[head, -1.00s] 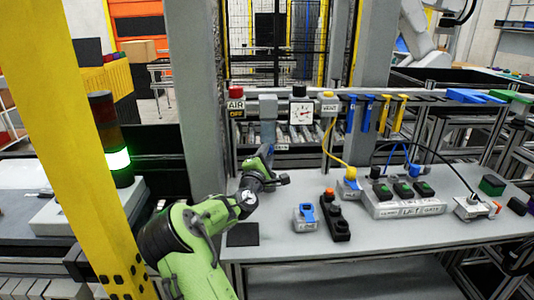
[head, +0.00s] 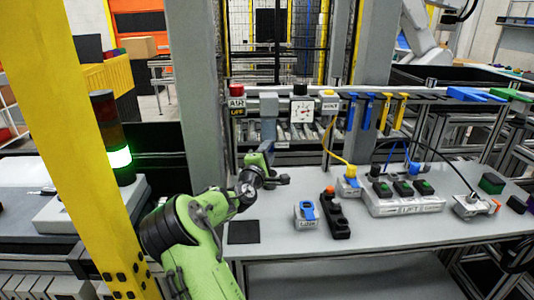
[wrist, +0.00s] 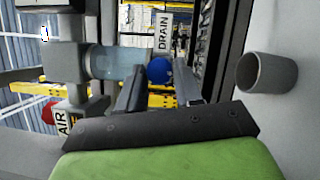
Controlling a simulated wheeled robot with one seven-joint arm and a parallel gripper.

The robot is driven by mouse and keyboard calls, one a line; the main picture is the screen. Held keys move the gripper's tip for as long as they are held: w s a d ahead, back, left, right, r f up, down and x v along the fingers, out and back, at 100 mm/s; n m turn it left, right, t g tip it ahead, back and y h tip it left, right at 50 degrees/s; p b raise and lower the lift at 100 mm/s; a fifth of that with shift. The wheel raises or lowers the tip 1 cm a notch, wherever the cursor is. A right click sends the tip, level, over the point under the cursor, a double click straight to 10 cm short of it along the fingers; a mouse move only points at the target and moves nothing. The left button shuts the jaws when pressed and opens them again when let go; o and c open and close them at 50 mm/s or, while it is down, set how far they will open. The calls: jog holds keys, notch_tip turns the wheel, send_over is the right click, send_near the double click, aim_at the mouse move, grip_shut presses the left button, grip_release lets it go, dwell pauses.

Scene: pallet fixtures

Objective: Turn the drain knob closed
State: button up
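The blue drain knob (wrist: 159,70) shows in the wrist view at the end of a clear cylindrical bowl (wrist: 112,63), beside the DRAIN label (wrist: 163,33). My gripper (wrist: 158,86) is open, with one finger on each side of the knob in the picture. A gap shows between the knob and each finger, and I cannot tell how deep the knob sits between them. In the head view my gripper is at the back left of the bench, below the grey air unit (head: 268,108); the knob is hidden there.
An AIR sign (head: 237,104) with a red button and a gauge (head: 301,111) flank the air unit. A grey cup-like cylinder (wrist: 266,73) is right in the wrist view. On the bench (head: 290,265) stand a blue-switch box (head: 306,214), a black switch strip (head: 337,214) and a button box (head: 402,203).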

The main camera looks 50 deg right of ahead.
jog(key=o, duration=0.3)
jog(key=shift+o, duration=0.2)
jog(key=shift+a, duration=0.1)
jog(key=b+v, duration=0.1)
jog(key=v, duration=1.4)
jog(key=shift+s+a, duration=0.15)
jog(key=shift+a, duration=0.15)
